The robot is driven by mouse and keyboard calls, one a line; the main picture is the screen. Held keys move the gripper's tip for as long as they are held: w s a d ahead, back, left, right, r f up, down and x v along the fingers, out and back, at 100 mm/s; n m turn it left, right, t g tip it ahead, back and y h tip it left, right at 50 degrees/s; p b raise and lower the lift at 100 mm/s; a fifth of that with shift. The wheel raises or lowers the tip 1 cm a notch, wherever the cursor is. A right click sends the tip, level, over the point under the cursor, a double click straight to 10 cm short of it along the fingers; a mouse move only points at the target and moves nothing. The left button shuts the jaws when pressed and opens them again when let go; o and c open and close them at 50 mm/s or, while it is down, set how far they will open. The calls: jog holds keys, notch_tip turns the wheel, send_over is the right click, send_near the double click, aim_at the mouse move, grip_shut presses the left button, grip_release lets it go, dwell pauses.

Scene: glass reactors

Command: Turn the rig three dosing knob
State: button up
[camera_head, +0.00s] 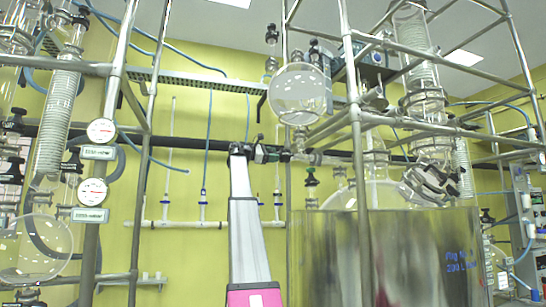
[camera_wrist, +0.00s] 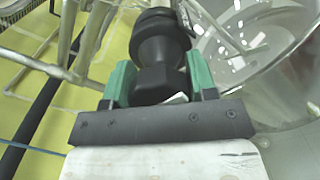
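A black dosing knob (camera_wrist: 160,50) with a rounded grip and an angular end fills the upper middle of the wrist view. My gripper (camera_wrist: 161,80) has its two green fingers on either side of the angular end, and they appear to touch it. In the head view my gripper (camera_head: 270,154) is at the end of my raised arm, at the valve below a round glass flask (camera_head: 298,95). The knob is small and hard to make out there. I cannot read a rig number beside it.
A large shiny vessel (camera_head: 405,255) stands right of my arm. Steel frame tubes (camera_head: 355,120) rise close to the right of the gripper. A second rig with two gauges (camera_head: 93,191) stands at the left. A yellow wall with pipes (camera_head: 205,224) lies behind.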

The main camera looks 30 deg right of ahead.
jog(key=shift+c, duration=1.2)
jog(key=m, duration=1.7)
jog(key=shift+f, duration=0.2)
jog(key=o, duration=0.9)
